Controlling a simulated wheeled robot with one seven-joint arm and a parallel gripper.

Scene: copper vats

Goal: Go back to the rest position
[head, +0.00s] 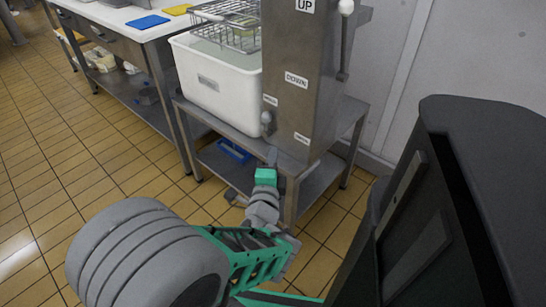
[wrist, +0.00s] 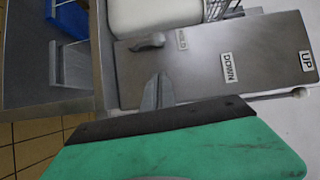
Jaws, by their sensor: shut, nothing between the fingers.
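My gripper (head: 272,157) is shut and empty, its narrow grey fingers together. In the head view it is at the front edge of the steel stand, just below the small grey lever (head: 266,122) on the steel lift column (head: 305,80). The wrist view shows the closed fingertips (wrist: 158,92) pointing at the column face, with the lever (wrist: 147,41) a short way beyond them. I cannot tell whether the fingertips touch the stand or column.
A white tub (head: 222,88) stands beside the column, with a wire basket (head: 228,28) above it. The steel stand (head: 240,130) holds a blue item (head: 234,151) on its lower shelf. A counter (head: 120,18) is at upper left. Tiled floor (head: 60,170) at left is clear.

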